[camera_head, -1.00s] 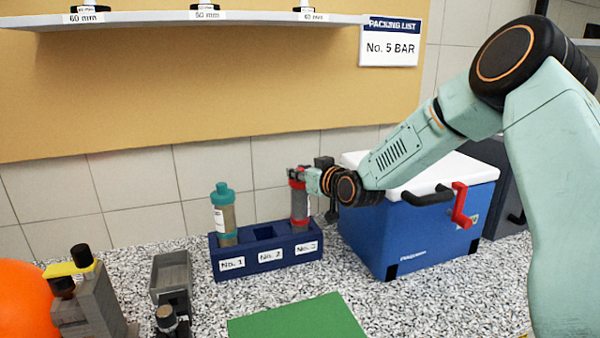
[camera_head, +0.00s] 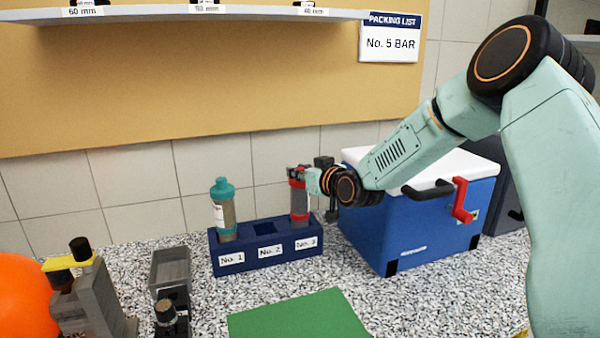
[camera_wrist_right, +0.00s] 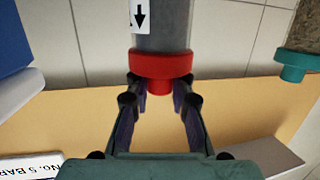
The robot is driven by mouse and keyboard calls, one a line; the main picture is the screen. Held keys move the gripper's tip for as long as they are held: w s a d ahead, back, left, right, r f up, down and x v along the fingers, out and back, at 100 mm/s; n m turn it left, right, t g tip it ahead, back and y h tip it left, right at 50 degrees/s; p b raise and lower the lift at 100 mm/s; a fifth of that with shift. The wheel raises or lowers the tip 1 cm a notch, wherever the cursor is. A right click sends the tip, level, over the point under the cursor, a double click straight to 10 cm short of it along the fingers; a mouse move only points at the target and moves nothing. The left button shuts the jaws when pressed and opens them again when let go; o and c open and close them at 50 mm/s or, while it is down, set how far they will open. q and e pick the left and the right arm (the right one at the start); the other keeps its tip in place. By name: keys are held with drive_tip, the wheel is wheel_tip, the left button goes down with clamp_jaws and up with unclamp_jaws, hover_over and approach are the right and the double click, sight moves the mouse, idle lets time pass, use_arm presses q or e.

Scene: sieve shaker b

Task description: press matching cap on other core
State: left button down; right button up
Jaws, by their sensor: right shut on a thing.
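My right gripper (camera_head: 297,174) is at the top of the grey core (camera_head: 299,202) standing in the No. 3 slot of the dark blue rack (camera_head: 230,259). In the wrist view the red cap (camera_wrist_right: 160,64) sits against the end of the grey core (camera_wrist_right: 165,30), with no gap showing. My right fingers (camera_wrist_right: 160,92) are shut on this cap, around its small knob. The core has a red lower end. The other core (camera_head: 229,214) stands upright in the No. 1 slot with a teal cap (camera_head: 222,186) on it. Slot No. 2 is empty. My left gripper is out of view.
A blue cooler (camera_head: 420,225) with a white lid stands right of the rack. A green mat (camera_head: 295,315) lies in front. A grey holder (camera_head: 170,272), a grey block fixture (camera_head: 97,295) and an orange ball (camera_head: 22,303) are at left. A shelf (camera_head: 240,13) hangs above.

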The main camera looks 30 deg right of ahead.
drive_tip(key=o, duration=0.9)
drive_tip(key=shift+s+f, duration=0.1)
drive_tip(key=shift+f, duration=0.25)
drive_tip(key=shift+s, duration=0.1)
drive_tip(key=shift+s+r, duration=0.1)
drive_tip(key=shift+s, duration=0.55)
drive_tip(key=shift+s+a+r, duration=0.1)
drive_tip(key=shift+s+r, duration=0.2)
drive_tip(key=shift+s, duration=0.65)
drive_tip(key=shift+s+r, duration=0.25)
drive_tip(key=shift+s, duration=0.65)
drive_tip(key=shift+s+a+r, duration=0.1)
drive_tip(key=shift+s+r, duration=0.2)
drive_tip(key=shift+s, duration=0.65)
drive_tip(key=shift+s+d, duration=0.15)
